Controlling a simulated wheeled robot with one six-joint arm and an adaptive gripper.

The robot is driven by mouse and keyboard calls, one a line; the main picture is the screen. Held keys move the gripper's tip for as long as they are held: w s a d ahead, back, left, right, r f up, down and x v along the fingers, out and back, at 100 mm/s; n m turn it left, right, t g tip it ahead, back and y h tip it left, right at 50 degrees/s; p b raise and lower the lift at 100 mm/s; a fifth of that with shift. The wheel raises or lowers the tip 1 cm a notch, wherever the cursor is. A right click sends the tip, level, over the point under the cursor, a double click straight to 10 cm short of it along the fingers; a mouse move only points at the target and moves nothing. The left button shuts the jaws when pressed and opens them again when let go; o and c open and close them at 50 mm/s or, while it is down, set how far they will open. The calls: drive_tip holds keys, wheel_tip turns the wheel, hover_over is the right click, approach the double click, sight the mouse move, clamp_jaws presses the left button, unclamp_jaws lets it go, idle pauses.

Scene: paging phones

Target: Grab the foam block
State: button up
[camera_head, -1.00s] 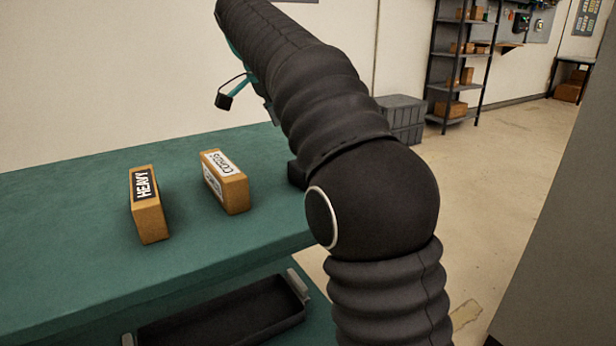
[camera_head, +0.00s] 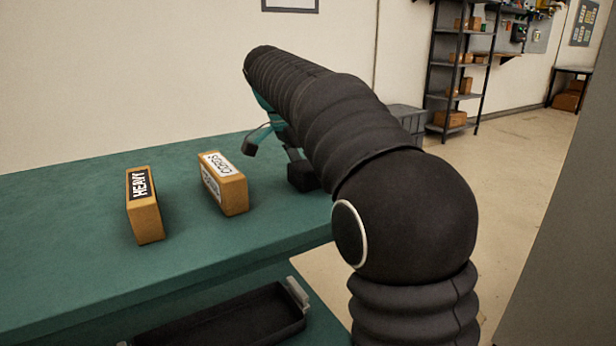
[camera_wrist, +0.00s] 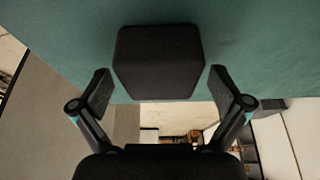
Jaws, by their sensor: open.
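The foam block (camera_head: 303,175), a plain dark grey, nearly black block, sits on the green table near its right edge. My arm partly hides it in the head view. In the wrist view the foam block (camera_wrist: 158,62) is large and sits just ahead of the fingertips, centred between them. My gripper (camera_wrist: 160,82) is open, with one finger on each side and a visible gap to the block. In the head view my gripper (camera_head: 272,150) is partly hidden by my arm, just above and left of the block.
Two orange-brown boxes, one labelled HEAVY (camera_head: 145,207) and one labelled CORDS (camera_head: 224,187), stand on the green table (camera_head: 70,235) left of the block. A black tray (camera_head: 225,322) lies on the lower shelf. Shelving (camera_head: 457,75) stands far back.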

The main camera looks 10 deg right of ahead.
drive_tip(key=c, duration=1)
drive_tip(key=shift+r, duration=0.15)
